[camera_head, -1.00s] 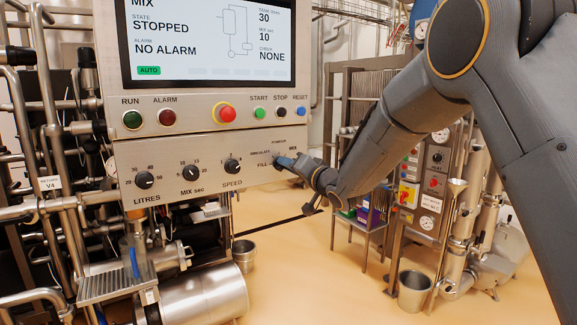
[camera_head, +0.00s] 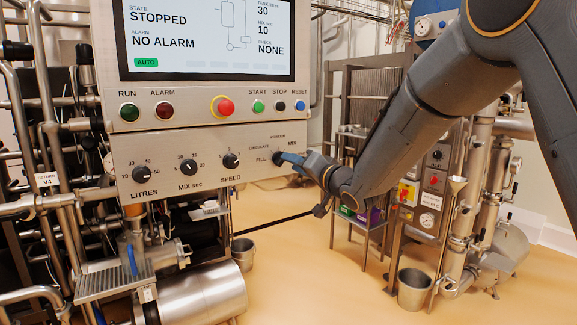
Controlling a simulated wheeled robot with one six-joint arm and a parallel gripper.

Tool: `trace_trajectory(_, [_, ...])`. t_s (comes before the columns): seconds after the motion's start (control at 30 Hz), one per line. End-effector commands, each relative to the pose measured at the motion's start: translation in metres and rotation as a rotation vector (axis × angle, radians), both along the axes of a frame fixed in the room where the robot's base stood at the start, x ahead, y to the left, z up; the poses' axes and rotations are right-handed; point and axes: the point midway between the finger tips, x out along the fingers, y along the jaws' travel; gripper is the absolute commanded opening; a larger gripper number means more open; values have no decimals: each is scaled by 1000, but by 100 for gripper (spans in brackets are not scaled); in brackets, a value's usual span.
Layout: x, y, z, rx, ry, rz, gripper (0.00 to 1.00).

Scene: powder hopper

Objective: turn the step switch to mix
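The step switch (camera_head: 277,157) is a small dark knob at the right end of the lower panel, with FILL, CIRCULATE, POWDER and MIX printed around it. The knob's pointer direction is too small to tell. The screen (camera_head: 205,40) above reads STOPPED, NO ALARM and a green AUTO.
Left of the switch are the LITRES (camera_head: 141,173), MIX sec (camera_head: 188,167) and SPEED (camera_head: 231,160) knobs. Above are the red stop button (camera_head: 223,106) and the START (camera_head: 258,106), STOP and RESET buttons. A metal bucket (camera_head: 413,289) stands on the open floor at right.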

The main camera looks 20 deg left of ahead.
Motion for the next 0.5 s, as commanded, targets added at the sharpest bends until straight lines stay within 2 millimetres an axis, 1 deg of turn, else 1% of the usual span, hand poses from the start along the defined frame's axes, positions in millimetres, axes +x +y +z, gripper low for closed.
trace_trajectory(0.03, [-5,-7,-1,0,0,-1,31])
trace_trajectory(0.1, [-10,-13,-1,0,0,-1,31])
trace_trajectory(0.2, [-17,-20,-1,-1,0,-1,31])
trace_trajectory(0.33, [-21,-23,-1,-1,1,0,31])
trace_trajectory(0.5, [-21,-24,-1,-1,0,1,31])
